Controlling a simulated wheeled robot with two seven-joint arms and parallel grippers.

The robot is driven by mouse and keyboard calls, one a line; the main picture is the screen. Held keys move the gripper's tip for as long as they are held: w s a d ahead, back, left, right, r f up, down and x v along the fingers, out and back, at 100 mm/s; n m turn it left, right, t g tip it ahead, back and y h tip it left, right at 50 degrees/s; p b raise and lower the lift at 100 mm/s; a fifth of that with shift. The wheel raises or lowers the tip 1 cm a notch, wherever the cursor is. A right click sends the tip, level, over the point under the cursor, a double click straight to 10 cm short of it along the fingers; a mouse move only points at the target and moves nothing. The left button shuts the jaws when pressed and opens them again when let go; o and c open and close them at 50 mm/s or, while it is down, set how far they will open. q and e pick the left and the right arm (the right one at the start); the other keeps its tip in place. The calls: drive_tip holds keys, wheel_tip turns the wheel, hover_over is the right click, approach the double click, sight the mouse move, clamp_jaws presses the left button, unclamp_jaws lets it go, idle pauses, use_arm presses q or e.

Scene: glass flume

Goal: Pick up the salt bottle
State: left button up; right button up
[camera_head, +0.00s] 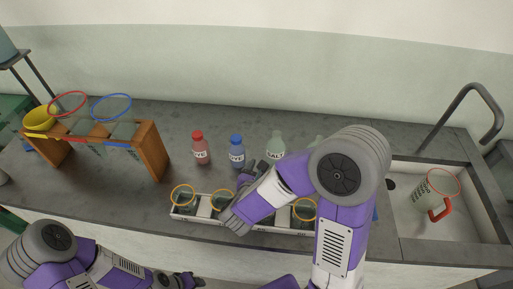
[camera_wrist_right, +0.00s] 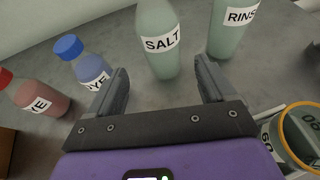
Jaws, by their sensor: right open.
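The salt bottle (camera_head: 276,145) is pale green with a white label and stands upright on the grey bench. In the right wrist view the salt bottle (camera_wrist_right: 158,52) stands just ahead of the gap between my fingers. My right gripper (camera_head: 262,168) is open and empty, close to the bottle's near left side in the head view; the right wrist view also shows it (camera_wrist_right: 163,82). Whether a finger touches the bottle I cannot tell. My left gripper (camera_head: 186,280) is low at the bottom edge, away from the bottles; its jaws are too small to judge.
A blue-capped bottle (camera_head: 237,151) and a red-capped bottle (camera_head: 200,148) stand left of the salt. A rinse bottle (camera_wrist_right: 232,28) stands close on its right. A white tray (camera_head: 205,208) holding yellow-rimmed glasses lies in front. A sink (camera_head: 405,225) with a jug (camera_head: 435,190) is at right.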

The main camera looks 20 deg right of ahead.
sight(275, 154)
drive_tip(key=shift+o, duration=1.2)
drive_tip(key=x, duration=0.4)
drive_tip(key=shift+d+b, duration=0.2)
drive_tip(key=shift+b, duration=0.1)
drive_tip(key=x, duration=0.7)
drive_tip(key=shift+w+a+b, duration=0.1)
drive_tip(key=shift+b, duration=0.3)
drive_tip(key=shift+r, duration=0.1)
drive_tip(key=c, duration=1.1)
